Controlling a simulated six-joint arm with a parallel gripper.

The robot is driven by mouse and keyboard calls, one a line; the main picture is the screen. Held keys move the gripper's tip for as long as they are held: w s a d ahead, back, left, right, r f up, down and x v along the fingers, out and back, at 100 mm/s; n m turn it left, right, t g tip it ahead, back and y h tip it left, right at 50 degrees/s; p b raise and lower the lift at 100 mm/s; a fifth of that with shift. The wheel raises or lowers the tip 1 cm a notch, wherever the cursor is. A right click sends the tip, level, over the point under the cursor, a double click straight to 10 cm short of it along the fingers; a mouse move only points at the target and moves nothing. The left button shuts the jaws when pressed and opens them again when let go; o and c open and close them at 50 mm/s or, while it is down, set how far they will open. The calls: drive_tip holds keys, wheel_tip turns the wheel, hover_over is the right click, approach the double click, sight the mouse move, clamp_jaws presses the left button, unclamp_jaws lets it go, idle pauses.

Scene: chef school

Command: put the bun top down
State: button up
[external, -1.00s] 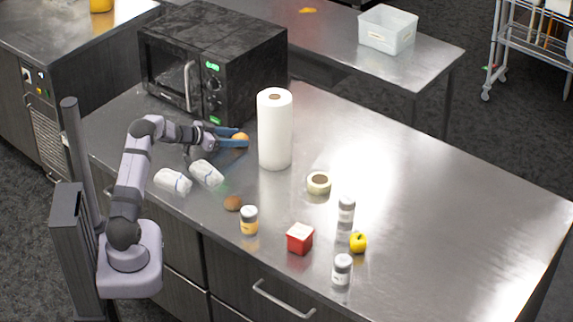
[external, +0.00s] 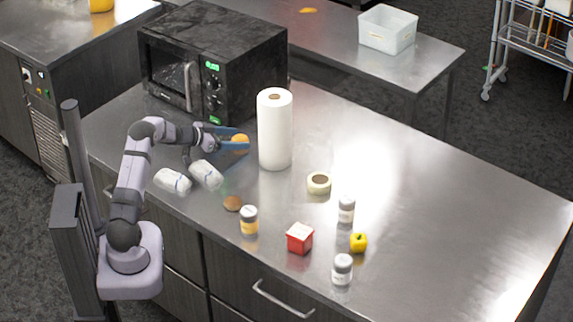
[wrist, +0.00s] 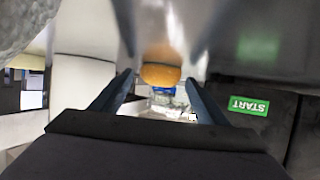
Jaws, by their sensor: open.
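A rounded orange-tan bun top (external: 240,139) is at the blue fingertips of my gripper (external: 238,139), left of the paper towel roll and in front of the microwave. In the wrist view the bun top (wrist: 160,75) shows between and just beyond the fingers (wrist: 160,88). The fingers are apart, with visible space between them and the bun. I cannot tell whether the bun rests on the counter.
A paper towel roll (external: 275,130) stands close right of the fingertips. The black microwave (external: 213,60) is behind. Two white wrapped packs (external: 206,174) lie in front, with a small brown round item (external: 232,203) nearer. The counter's right side (external: 450,220) is clear.

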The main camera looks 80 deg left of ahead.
drive_tip(key=shift+r+p, duration=0.2)
drive_tip(key=shift+p, duration=0.1)
drive_tip(key=shift+s, duration=0.1)
drive_tip(key=b+v, duration=0.3)
drive_tip(key=v, duration=0.9)
drive_tip(key=shift+b, duration=0.3)
drive_tip(key=w+d+r+m+g+h+p, duration=0.1)
drive_tip(key=w+d+r+g+h+p, duration=0.15)
drive_tip(key=d, duration=0.65)
drive_tip(key=w+d+r+m+g+h+p, duration=0.1)
drive_tip(key=w+d+h+p, duration=0.2)
drive_tip(key=d, duration=0.7)
drive_tip(key=w+d+r+g+h+p, duration=0.2)
drive_tip(key=w+d, duration=0.2)
drive_tip(key=d, duration=0.5)
drive_tip(key=s+d+f+g+p, duration=0.1)
drive_tip(key=s+d, duration=0.3)
drive_tip(key=d, duration=0.4)
drive_tip(key=s+d+f+m+g+y, duration=0.1)
drive_tip(key=s+d+f+g, duration=0.2)
drive_tip(key=d, duration=0.5)
drive_tip(key=s+d+f+m+g+y+p, duration=0.1)
drive_tip(key=s+d+f+g, duration=0.2)
drive_tip(key=d, duration=0.5)
drive_tip(key=shift+s+d+f+p, duration=0.35)
drive_tip(key=shift+s+f, duration=0.2)
drive_tip(key=shift+s, duration=0.55)
